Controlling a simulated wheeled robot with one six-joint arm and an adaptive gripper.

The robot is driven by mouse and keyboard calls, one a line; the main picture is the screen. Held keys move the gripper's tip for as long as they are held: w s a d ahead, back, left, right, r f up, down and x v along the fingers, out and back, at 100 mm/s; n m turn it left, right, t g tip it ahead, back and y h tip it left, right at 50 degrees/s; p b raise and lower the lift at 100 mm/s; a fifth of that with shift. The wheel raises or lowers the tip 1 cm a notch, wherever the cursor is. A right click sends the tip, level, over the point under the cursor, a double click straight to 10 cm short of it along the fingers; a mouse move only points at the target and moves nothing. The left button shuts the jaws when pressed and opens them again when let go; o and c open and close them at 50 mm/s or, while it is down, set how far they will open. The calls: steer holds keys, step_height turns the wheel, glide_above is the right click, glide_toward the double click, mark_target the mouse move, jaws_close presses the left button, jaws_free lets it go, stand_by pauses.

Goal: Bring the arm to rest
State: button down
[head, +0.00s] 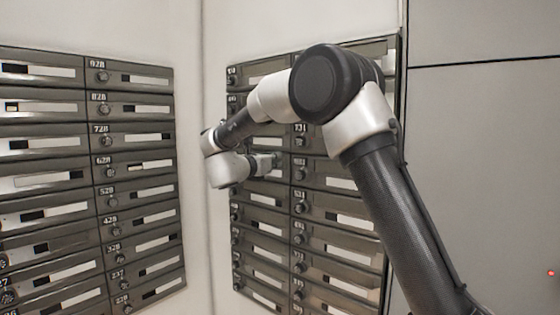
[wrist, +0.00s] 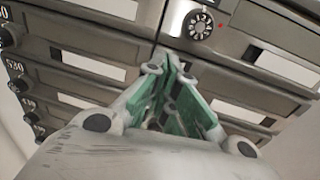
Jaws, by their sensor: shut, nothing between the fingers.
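My arm rises from the lower right in the head view, bends at a dark elbow joint and reaches left. My gripper (head: 272,162) is at its end, in front of the right bank of mailboxes (head: 262,222). In the wrist view my gripper (wrist: 172,68) points at the mailbox doors, with its green-lined fingers drawn together at the tips and nothing between them. A round dial lock (wrist: 200,24) shows just beyond the fingertips. I cannot tell whether the tips touch the doors.
A left bank of mailboxes (head: 50,181) stands on the adjoining wall, with a pale corner strip (head: 205,250) between the banks. Grey panels (head: 490,150) fill the right side, with a small red light (head: 551,273) low down. My forearm hides part of the right bank.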

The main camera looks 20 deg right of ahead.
steer(key=w+a+v, duration=0.1)
steer(key=v, duration=0.5)
steer(key=w+a+f+n+t+y, duration=0.25)
steer(key=a+n+y, duration=0.45)
steer(key=n, duration=0.4)
steer(key=w+a+f+n+t+y, duration=0.15)
steer(key=a+f+n+y, duration=0.35)
steer(key=n, duration=0.6)
steer(key=s+a+f+n+g+y, duration=0.25)
steer(key=s+n+g+y, duration=0.35)
steer(key=n, duration=0.6)
steer(key=s+d+f+n+g+h, duration=0.1)
steer(key=s+d+n, duration=0.4)
steer(key=s+d, duration=1.1)
steer(key=s+d+f+n+g+h, duration=0.2)
steer(key=s+d+n+g, duration=0.3)
steer(key=s+d, duration=1.2)
steer(key=s+n+h, duration=0.1)
steer(key=s, duration=0.6)
steer(key=shift+d+h, duration=0.2)
steer(key=shift+h, duration=0.2)
